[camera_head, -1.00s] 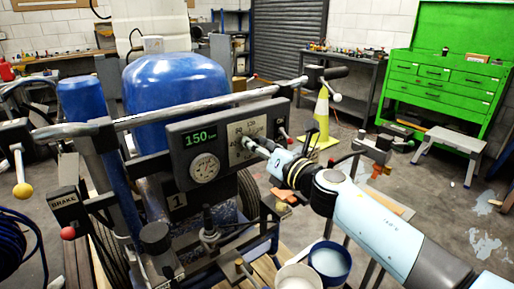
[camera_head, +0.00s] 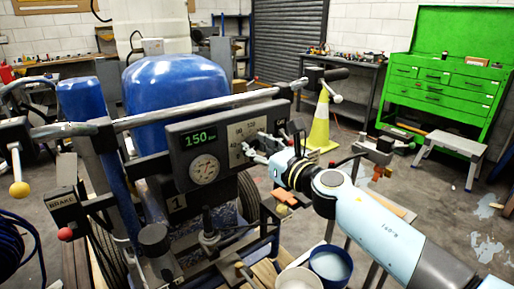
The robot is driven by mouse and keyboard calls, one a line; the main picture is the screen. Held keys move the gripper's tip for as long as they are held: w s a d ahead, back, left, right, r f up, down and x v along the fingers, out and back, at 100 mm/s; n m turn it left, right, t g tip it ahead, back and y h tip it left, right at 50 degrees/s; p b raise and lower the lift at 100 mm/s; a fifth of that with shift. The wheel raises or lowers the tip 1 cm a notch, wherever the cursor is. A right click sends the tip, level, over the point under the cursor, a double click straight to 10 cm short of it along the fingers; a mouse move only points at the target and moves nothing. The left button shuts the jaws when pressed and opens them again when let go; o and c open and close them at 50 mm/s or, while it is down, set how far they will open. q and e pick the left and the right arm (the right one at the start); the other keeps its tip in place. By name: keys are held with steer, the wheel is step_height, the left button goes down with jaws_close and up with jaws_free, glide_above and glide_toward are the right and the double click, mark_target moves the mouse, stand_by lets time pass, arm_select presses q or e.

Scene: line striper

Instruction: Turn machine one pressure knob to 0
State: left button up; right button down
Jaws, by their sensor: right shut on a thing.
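Machine one, marked by a "1" plate (camera_head: 177,204), carries a dark control panel (camera_head: 222,179) with a green display (camera_head: 199,138) reading 150, a round dial gauge (camera_head: 204,170) and a pale number scale (camera_head: 240,130). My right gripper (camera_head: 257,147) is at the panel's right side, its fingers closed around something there. The gripper mostly hides what it holds, taken to be the pressure knob. My left gripper is not in view.
A silver handlebar (camera_head: 200,106) crosses above the panel. A red-ended brake lever (camera_head: 66,234) is at left. A blue tank (camera_head: 178,85) stands behind. Pots (camera_head: 330,262) sit below my right arm. A yellow cone (camera_head: 319,125) and green cabinet (camera_head: 445,85) are farther back.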

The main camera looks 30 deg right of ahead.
steer(key=shift+f, duration=0.2)
steer(key=c, duration=1.2)
jaws_free()
steer(key=shift+o, duration=1.3)
steer(key=shift+r, duration=0.1)
steer(key=s+d, duration=0.1)
steer(key=s, duration=0.6)
steer(key=shift+s, duration=0.25)
